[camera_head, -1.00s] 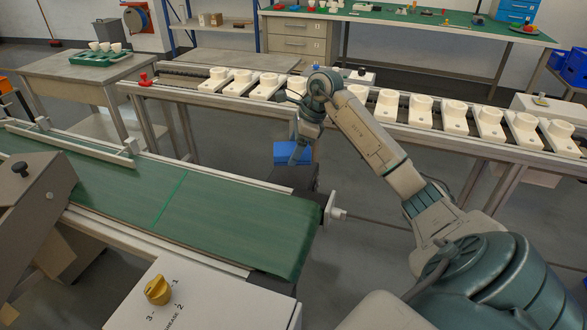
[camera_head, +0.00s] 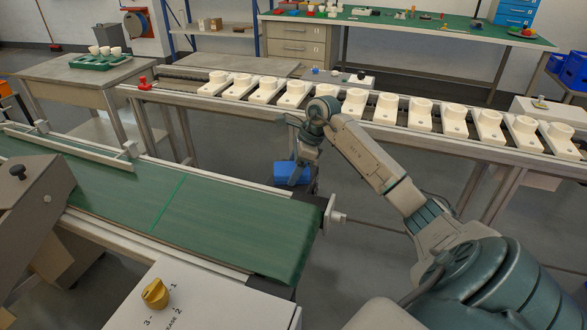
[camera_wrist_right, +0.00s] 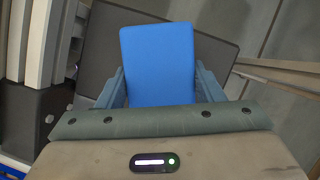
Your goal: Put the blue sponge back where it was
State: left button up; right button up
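The blue sponge (camera_head: 292,172) is low beside the near end of the green belt, over a dark surface. It fills the space between my right gripper's fingers in the right wrist view (camera_wrist_right: 158,65). My right gripper (camera_head: 304,158) points down from above, shut on the sponge, with a finger (camera_wrist_right: 112,90) against each side. Behind the sponge in the wrist view is a dark grey plate (camera_wrist_right: 100,38). Whether the sponge touches that plate is not clear. My left gripper is not in view.
The green belt (camera_head: 120,200) runs on the left. A white control box (camera_head: 215,305) with a yellow knob (camera_head: 155,293) is in front. A line of white holders (camera_head: 388,107) crosses behind my right arm. A crank handle (camera_head: 335,217) sticks out at the belt's end.

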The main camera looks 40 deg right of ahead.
jog(key=o, duration=0.4)
jog(key=shift+o, duration=0.2)
jog(key=v, duration=1.2)
jog(key=shift+r+p, duration=0.2)
jog(key=shift+p, duration=0.25)
jog(key=shift+a, duration=0.1)
